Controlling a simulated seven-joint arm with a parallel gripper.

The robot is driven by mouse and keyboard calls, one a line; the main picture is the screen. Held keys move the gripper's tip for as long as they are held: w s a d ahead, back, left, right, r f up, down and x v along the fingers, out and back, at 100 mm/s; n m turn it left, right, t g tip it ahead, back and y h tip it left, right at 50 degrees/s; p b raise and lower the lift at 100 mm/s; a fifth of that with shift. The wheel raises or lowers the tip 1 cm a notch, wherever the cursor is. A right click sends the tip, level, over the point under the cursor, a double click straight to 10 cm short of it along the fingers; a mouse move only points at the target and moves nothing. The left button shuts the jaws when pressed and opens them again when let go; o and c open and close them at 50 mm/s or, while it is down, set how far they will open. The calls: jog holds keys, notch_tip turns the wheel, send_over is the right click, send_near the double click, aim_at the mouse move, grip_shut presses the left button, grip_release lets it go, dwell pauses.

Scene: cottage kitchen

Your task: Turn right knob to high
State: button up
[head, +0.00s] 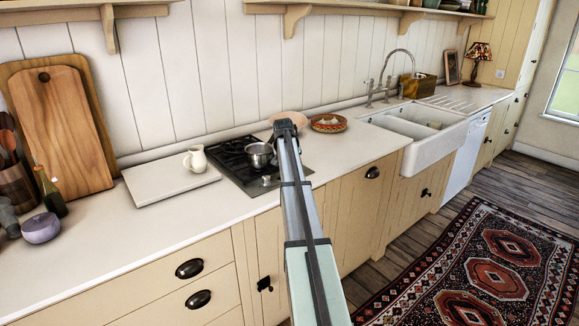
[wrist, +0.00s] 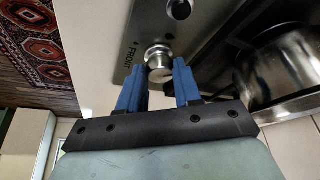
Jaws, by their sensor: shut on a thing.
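The hob (head: 235,165) is a black and steel unit set in the white counter. In the wrist view, a round silver knob (wrist: 158,55) sits on its steel strip, beside the word FRONT; it appears to be the right knob. My gripper (wrist: 159,68) has its two blue fingers on either side of this knob and is shut on it. In the head view my arm hides the gripped knob and the fingertips. The knob's setting cannot be read.
A steel pot (head: 258,156) stands on the hob; it also shows in the wrist view (wrist: 292,55). A cream jug (head: 195,158) stands on a white board (head: 150,184) to the left. A patterned bowl (head: 328,124) is behind, right.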

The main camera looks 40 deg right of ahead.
jog(key=n, duration=0.2)
jog(key=n+y, duration=0.1)
jog(key=n+t, duration=0.1)
jog(key=n, duration=0.1)
jog(key=shift+s+d+n+y, duration=0.2)
jog(key=shift+d+n+y, duration=0.1)
jog(key=shift+y, duration=0.1)
jog(key=n, duration=0.2)
jog(key=n+y, duration=0.1)
jog(key=n, duration=0.1)
jog(key=shift+d+n+t+y, duration=0.15)
jog(key=shift+n+t+y, duration=0.15)
jog(key=shift+n+t, duration=0.1)
jog(key=shift+s, duration=0.1)
jog(key=o, duration=1)
jog(key=shift+o, duration=0.2)
jog(key=v, duration=1.3)
jog(key=shift+s+d+r, duration=0.15)
jog(key=shift+r, duration=0.2)
